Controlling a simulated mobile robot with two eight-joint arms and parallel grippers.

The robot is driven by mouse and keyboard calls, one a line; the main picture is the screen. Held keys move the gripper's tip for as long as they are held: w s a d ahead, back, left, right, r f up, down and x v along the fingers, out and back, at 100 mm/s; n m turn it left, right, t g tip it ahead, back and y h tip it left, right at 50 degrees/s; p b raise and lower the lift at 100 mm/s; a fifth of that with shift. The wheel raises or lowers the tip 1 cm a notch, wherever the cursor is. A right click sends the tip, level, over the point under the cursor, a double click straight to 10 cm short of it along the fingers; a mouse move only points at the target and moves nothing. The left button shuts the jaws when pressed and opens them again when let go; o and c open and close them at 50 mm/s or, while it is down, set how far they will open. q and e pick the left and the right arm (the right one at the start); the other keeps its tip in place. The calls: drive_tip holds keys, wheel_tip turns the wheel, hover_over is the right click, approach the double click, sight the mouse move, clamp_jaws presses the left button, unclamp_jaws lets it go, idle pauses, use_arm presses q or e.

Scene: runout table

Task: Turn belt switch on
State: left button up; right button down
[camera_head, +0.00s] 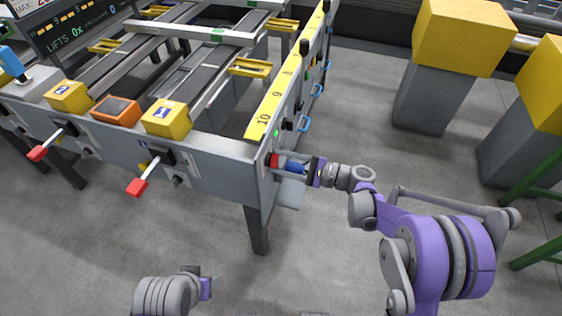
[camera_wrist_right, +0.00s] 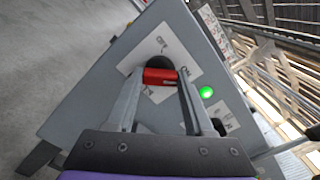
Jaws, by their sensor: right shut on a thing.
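The belt switch (camera_wrist_right: 158,77) is a red handle on a black round base, set on a white label plate on the grey end panel.
A green lamp (camera_wrist_right: 206,92) glows beside the switch. The runout table (camera_head: 215,163) carries red-tipped levers (camera_head: 137,187) on its front and blue handles (camera_head: 304,124) along its side. Yellow-topped grey blocks (camera_head: 435,90) stand at right. The floor in front is clear.

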drive_tip(key=shift+c, duration=1.4)
unclamp_jaws()
drive_tip(key=p+v, duration=0.1)
drive_tip(key=v, duration=0.9)
drive_tip(key=shift+s+d+p, duration=0.15)
drive_tip(key=shift+d+p, duration=0.15)
drive_tip(key=shift+d, duration=0.1)
